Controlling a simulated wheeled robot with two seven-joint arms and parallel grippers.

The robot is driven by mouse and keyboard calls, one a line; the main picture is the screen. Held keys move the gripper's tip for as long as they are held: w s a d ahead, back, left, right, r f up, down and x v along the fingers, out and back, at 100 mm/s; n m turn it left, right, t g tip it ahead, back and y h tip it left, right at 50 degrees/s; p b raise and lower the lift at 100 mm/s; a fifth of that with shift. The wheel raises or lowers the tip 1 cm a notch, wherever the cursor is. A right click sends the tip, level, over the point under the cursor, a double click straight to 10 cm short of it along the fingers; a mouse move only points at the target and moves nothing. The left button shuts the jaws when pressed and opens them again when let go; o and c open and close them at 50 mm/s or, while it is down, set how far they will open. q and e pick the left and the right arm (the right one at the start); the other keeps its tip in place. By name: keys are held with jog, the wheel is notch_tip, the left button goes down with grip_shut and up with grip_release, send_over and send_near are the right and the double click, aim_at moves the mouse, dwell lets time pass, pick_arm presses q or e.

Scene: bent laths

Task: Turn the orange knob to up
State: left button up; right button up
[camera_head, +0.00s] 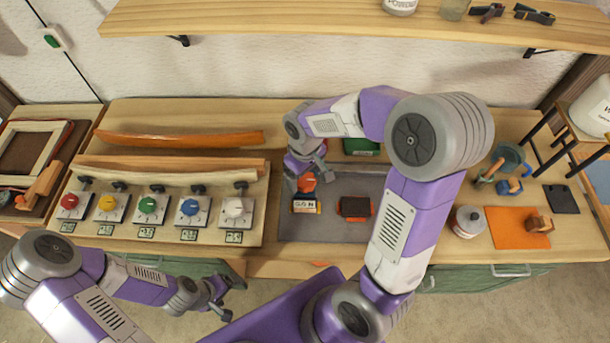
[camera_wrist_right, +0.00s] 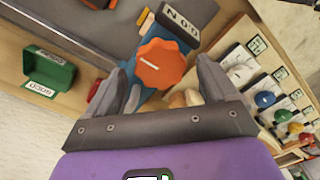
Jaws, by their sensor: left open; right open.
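The orange knob (camera_head: 307,183) sits on the grey mat in the head view, partly hidden by my right gripper. In the right wrist view the orange knob (camera_wrist_right: 160,65) is round with a scalloped edge and a short white line pointing to the picture's left. It is mounted on a blue body (camera_wrist_right: 150,100) with a small lettered plate (camera_wrist_right: 181,24) beside it. My right gripper (camera_head: 305,172) is open over the knob; in its wrist view the fingers stand either side of the knob, apparently apart from it. My left gripper (camera_head: 214,296) is open and empty, in front of the bench.
A board of several coloured knobs (camera_head: 148,207) lies left of the grey mat (camera_head: 330,228). A black and orange block (camera_head: 355,208) sits right of the orange knob. A green box (camera_head: 361,147) stands behind. A jar (camera_head: 467,222) and an orange sheet (camera_head: 510,222) are at the right.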

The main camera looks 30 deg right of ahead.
aim_at(305, 179)
notch_tip(305, 179, up, 6)
jog(key=shift+r, duration=0.1)
dwell(0.6)
